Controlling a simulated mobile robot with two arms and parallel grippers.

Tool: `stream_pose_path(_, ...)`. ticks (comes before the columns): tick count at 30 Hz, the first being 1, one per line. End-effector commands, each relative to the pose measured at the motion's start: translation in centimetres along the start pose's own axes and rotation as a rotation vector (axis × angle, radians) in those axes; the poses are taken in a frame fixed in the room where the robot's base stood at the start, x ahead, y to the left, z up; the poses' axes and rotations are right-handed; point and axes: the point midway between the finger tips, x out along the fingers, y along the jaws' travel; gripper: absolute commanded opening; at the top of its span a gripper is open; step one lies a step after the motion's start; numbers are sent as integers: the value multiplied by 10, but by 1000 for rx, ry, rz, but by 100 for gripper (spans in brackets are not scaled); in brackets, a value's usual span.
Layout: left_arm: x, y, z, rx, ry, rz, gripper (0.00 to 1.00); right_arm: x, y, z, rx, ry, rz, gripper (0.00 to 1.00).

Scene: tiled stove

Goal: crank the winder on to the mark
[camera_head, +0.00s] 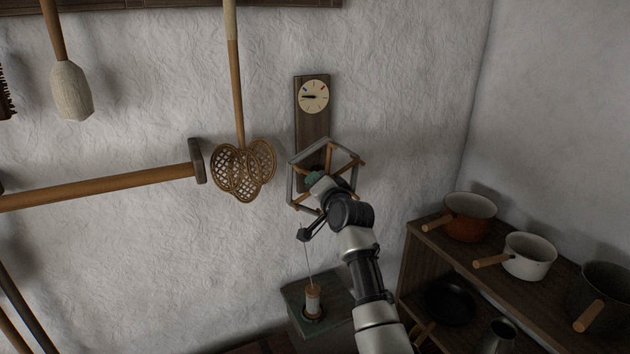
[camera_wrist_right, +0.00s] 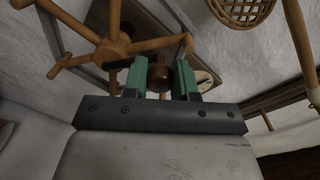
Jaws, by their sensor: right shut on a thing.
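The winder (camera_head: 325,168) is a wooden-spoked wheel with a grey rim, mounted on a dark wall board (camera_head: 312,122). Above it on the board is a round cream dial (camera_head: 315,97) with a black pointer directed left and small coloured marks on its upper part. My right gripper (camera_head: 313,178) is at the winder's front. In the right wrist view its green fingers (camera_wrist_right: 160,82) are shut on a brown wooden knob (camera_wrist_right: 160,72), with the spokes behind. The gripper and arm hide part of the wheel. My left gripper is not in view.
A spool (camera_head: 312,300) stands on a green box (camera_head: 335,322) below, with a thin thread rising from it. A wicker beater (camera_head: 240,172) and a mallet (camera_head: 110,187) hang at left. A shelf (camera_head: 425,238) with several pots stands at right.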

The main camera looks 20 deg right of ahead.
Motion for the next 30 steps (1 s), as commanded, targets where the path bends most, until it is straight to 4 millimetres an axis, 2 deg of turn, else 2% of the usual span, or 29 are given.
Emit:
stream_pose_path(1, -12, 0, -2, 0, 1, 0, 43, 0, -6, -7, 48, -2, 1, 0)
stream_pose_path(12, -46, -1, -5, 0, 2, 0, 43, 0, -9, -33, 398, -19, 3, 0)
stream_pose_path(21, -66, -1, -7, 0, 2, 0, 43, 0, -3, -52, 672, -32, 6, 0)
stream_pose_path(30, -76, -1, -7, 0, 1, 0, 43, 1, 4, -66, 872, -42, 8, 0)
